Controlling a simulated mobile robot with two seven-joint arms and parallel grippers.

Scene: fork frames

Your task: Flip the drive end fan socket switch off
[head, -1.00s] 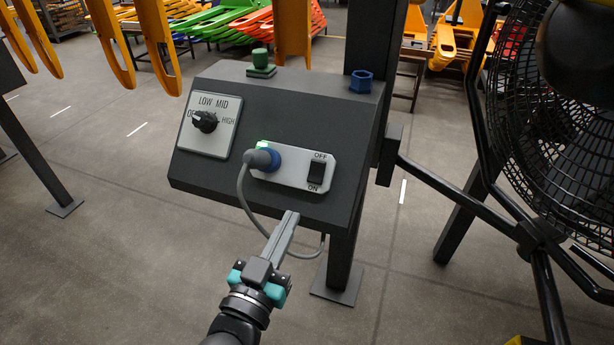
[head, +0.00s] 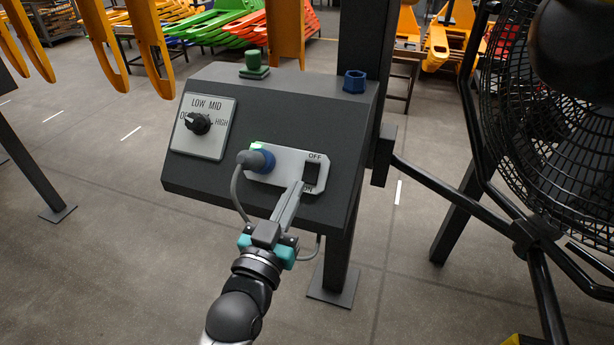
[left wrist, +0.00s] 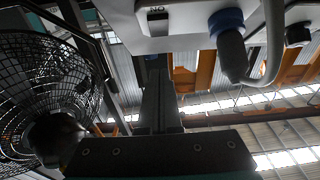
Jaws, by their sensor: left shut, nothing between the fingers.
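The socket plate (head: 283,160) is a pale panel on the sloped face of a dark grey box. Its black rocker switch (head: 312,174) sits at the right end, between the OFF label above and the ON label below. A blue plug (head: 262,160) with a grey cable is in the socket at the left end, and a green light glows above it. My left gripper (head: 299,185) is shut and empty, its tips in front of the plate by the switch's lower left edge; I cannot tell whether they touch. The left wrist view shows the plate (left wrist: 185,18) upside down and the plug (left wrist: 230,45).
A speed dial (head: 198,123) is on the box's left. A green button (head: 254,65) and a blue hex part (head: 355,81) are on top. A caged fan (head: 560,130) stands at right. The grey cable (head: 236,190) hangs near my left gripper.

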